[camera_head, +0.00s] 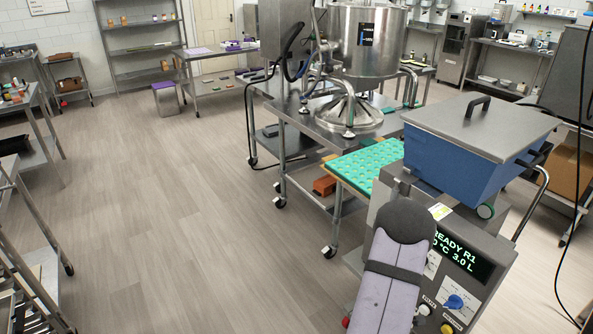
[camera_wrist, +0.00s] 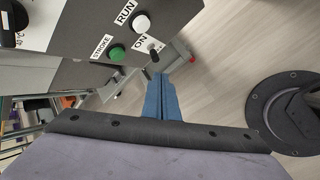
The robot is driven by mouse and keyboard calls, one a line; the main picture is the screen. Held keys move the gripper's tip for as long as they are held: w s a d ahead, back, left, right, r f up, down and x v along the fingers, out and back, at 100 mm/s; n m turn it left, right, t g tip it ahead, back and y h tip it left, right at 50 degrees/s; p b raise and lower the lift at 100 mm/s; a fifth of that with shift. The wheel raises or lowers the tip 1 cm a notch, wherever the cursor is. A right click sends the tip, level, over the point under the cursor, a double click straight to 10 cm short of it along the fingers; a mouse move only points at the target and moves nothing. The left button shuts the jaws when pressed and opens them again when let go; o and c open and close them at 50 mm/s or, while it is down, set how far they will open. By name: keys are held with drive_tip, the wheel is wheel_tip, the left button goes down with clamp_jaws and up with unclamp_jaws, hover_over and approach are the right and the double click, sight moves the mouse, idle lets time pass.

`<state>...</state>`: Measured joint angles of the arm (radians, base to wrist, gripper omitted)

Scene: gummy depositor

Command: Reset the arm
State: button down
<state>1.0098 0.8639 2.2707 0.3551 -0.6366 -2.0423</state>
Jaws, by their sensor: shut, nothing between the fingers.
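The depositor (camera_head: 443,235) stands at the lower right in the head view, with a blue hopper (camera_head: 460,150) under a closed grey lid. Its lit display (camera_head: 462,252) reads "READY R1" and "3.0 L", partly hidden by my arm. In the wrist view its panel (camera_wrist: 88,28) shows a green STROKE button (camera_wrist: 116,53), a white RUN button (camera_wrist: 141,22) and an ON toggle switch (camera_wrist: 153,48). My gripper (camera_wrist: 158,80) has blue fingers, shut and empty, just below and apart from the panel. In the head view my arm hides the gripper.
A teal mould tray (camera_head: 362,165) lies beside the depositor. A steel kettle (camera_head: 367,45) stands on a wheeled table behind it. Shelves and carts line the left and back walls. The wooden floor (camera_head: 160,210) at left centre is clear. A black cable (camera_head: 578,180) hangs at far right.

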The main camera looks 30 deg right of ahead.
drive_tip(key=w+a+r+m+t+y, duration=0.1)
drive_tip(key=w+a+r+y, duration=0.15)
drive_tip(key=w+a, duration=0.35)
drive_tip(key=w+a+r+m+y, duration=0.1)
drive_tip(key=w+a+r, duration=0.25)
drive_tip(key=a, duration=0.45)
drive_tip(key=w+a+r+m+t+y, duration=0.15)
drive_tip(key=w+a+r, duration=0.25)
drive_tip(key=a, duration=0.4)
drive_tip(key=s+a+r+m+g, duration=0.1)
drive_tip(key=s+a+r, duration=0.1)
drive_tip(key=a, duration=0.3)
drive_tip(key=s+a+r+m+g+y, duration=0.1)
drive_tip(key=s+a+r+m, duration=0.1)
drive_tip(key=a, duration=0.4)
drive_tip(key=s+a+r+m+g+y, duration=0.1)
drive_tip(key=s+a+r+g, duration=0.1)
drive_tip(key=s+a+r, duration=0.2)
drive_tip(key=shift+s+a, duration=0.95)
drive_tip(key=shift+a, duration=0.05)
